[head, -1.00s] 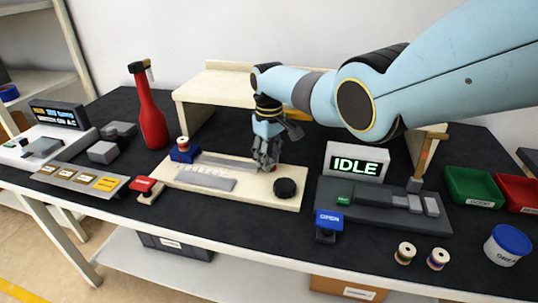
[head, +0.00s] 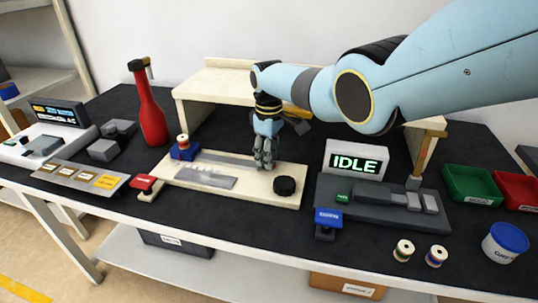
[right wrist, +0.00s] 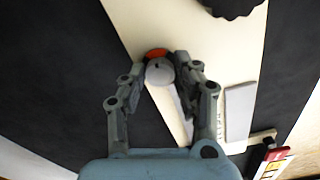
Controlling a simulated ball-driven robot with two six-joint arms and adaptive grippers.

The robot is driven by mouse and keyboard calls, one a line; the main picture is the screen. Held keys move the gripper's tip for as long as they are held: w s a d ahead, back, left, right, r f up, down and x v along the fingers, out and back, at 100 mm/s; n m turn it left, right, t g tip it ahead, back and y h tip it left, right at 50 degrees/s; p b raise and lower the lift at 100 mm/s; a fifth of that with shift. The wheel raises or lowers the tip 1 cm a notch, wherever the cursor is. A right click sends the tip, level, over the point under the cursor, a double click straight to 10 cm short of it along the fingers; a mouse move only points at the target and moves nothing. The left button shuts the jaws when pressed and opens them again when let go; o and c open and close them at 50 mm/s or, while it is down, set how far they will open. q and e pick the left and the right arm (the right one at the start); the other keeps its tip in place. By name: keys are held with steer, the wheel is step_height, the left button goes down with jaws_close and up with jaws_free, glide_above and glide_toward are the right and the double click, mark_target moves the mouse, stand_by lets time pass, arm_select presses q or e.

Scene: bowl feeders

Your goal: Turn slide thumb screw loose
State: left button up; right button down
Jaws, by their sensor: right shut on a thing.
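The cream slide board (head: 255,193) lies on the black bench top, with a long grey slide rail (head: 228,160) along its back. My right gripper (head: 264,165) points down at the rail's right end. In the right wrist view its fingers (right wrist: 160,82) are closed around a small round grey screw head (right wrist: 160,71), the likely slide thumb screw. An orange-red part (right wrist: 155,53) shows just beyond it. The fingers hide the screw in the head view. My left gripper is not in view.
A black knurled knob (head: 285,186) stands on the board near the gripper. A cream shelf stand (head: 222,84) rises behind, a red bottle (head: 149,112) stands back left, and a grey fixture (head: 335,207) with an IDLE display (head: 356,161) is at right.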

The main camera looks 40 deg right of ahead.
steer(key=c, duration=1)
jaws_free()
steer(key=shift+r, duration=0.1)
step_height(320, 180, up, 12)
steer(key=shift+f, duration=0.1)
